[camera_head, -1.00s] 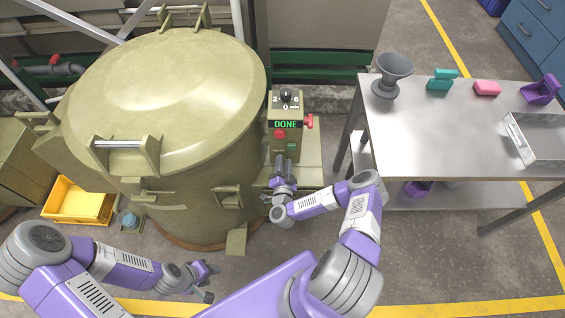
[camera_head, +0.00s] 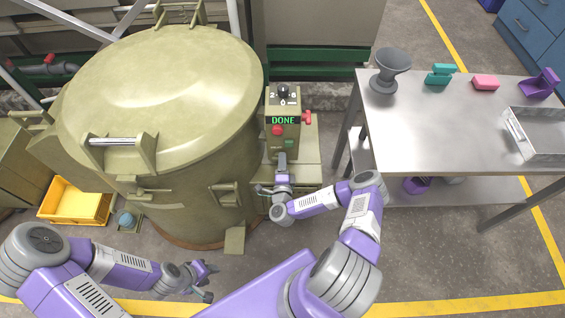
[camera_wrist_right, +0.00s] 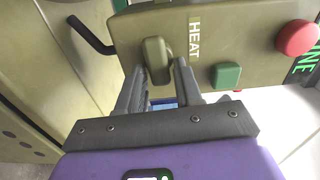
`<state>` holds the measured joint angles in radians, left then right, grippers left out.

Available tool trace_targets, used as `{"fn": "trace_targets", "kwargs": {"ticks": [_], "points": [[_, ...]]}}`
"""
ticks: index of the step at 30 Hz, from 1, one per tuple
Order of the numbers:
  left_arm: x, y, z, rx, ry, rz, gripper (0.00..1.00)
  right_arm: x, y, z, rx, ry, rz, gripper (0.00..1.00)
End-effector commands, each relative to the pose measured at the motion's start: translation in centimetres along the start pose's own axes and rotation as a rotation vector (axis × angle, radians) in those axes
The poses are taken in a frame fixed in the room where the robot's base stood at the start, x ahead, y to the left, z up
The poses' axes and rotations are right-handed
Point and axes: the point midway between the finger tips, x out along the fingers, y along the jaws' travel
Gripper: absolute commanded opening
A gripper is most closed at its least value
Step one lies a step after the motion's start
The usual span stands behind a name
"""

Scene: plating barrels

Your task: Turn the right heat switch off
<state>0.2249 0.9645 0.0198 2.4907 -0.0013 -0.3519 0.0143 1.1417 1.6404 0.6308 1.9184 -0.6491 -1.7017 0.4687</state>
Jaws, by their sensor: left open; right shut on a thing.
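The heat switch (camera_wrist_right: 155,60) is an olive, elongated knob beside a HEAT label on the control box (camera_wrist_right: 240,45), in the right wrist view. My right gripper (camera_wrist_right: 160,80) is closed around it, one finger on each side. In the head view, my right gripper (camera_head: 281,162) is at the lower front of the control box (camera_head: 284,125) and hides the switch. The box has a lit DONE display (camera_head: 283,120), a red button (camera_head: 277,131), a green button and a dial on top. My left gripper (camera_head: 206,278) is open and empty, low in front of the barrel.
The large olive barrel (camera_head: 165,85) stands left of the control box. A red handle (camera_head: 307,117) sticks out on the box's right. A metal table (camera_head: 450,130) with several objects is at the right. A yellow crate (camera_head: 75,205) sits on the floor at the left.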

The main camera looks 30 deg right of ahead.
Motion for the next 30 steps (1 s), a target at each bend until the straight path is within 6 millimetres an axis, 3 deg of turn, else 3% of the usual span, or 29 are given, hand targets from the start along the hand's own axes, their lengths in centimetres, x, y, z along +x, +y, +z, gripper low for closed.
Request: {"fn": "trace_targets", "kwargs": {"ticks": [20,21,23,30], "points": [[0.17,-0.06,-0.01,0.0,0.0,0.0,0.43,-0.08,0.11,0.11,0.063,-0.003,0.002,0.04],[0.17,-0.06,-0.01,0.0,0.0,0.0,0.43,-0.08,0.12,0.11,0.063,-0.003,0.002,0.39],[0.17,-0.06,-0.01,0.0,0.0,0.0,0.43,-0.07,0.11,0.11,0.062,-0.003,0.002,0.49],[0.16,-0.06,-0.01,0.0,0.0,0.0,0.43,-0.04,0.09,0.06,0.061,-0.002,0.001,0.49]]}}
